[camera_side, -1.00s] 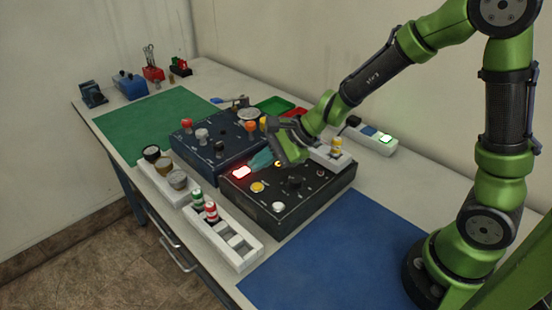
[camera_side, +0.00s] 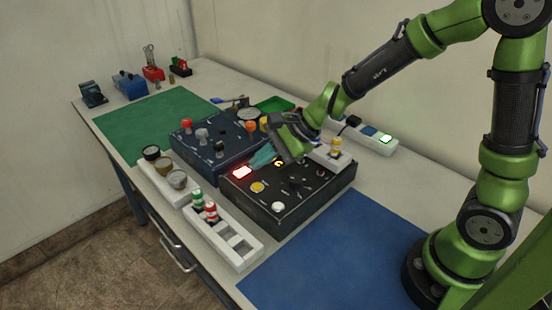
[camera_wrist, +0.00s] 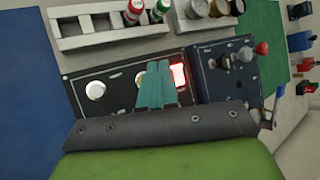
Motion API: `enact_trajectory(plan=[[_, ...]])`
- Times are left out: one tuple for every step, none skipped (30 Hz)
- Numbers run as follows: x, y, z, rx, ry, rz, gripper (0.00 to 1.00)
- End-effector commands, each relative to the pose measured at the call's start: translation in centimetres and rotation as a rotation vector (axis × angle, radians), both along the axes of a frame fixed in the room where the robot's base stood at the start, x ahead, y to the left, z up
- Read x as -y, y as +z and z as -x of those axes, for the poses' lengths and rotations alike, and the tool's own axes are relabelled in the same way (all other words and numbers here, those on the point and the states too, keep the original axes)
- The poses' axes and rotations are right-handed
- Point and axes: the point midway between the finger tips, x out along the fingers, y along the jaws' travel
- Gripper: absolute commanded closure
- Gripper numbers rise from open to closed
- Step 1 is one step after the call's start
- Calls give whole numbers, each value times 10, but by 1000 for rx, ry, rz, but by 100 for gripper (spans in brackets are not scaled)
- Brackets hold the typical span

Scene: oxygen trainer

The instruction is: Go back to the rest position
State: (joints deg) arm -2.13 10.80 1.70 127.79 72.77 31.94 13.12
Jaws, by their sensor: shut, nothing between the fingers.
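My gripper (camera_side: 262,158) is above the back left part of the black control box (camera_side: 270,206), close to the lit red switch (camera_side: 242,172). Its teal fingers are together and empty. In the wrist view the shut fingers (camera_wrist: 156,72) point towards the box, with the red switch (camera_wrist: 179,76) just right of them and a white knob (camera_wrist: 95,90) to their left. My gripper and wrist hide part of the box's back edge in the side view.
A blue box with knobs (camera_side: 212,150) stands beside the black one. A white rack with red and green pieces (camera_side: 240,258) and a rack of jars (camera_side: 152,178) stand in front. The blue mat (camera_side: 335,255) and green mat (camera_side: 150,122) are clear. A power strip (camera_side: 372,140) lies behind.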

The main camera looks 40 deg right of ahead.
Motion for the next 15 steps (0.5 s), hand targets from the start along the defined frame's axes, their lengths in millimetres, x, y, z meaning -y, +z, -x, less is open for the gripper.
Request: enact_trajectory(plan=[[-1,-1,9,6,64,31,100],[-1,2,16,19,113,57,100],[-1,8,27,44,185,97,100],[0,14,36,67,244,134,100],[2,20,46,91,306,174,100],[6,29,59,127,388,233,100],[9,35,70,153,448,280,100],[14,42,80,180,505,330,100],[20,49,93,211,576,399,100],[26,54,103,232,624,450,100],[31,59,112,253,667,502,100],[40,66,123,279,719,571,100],[46,70,131,295,753,620,100],[52,74,138,313,781,671,100],[60,80,147,331,812,732,100]])
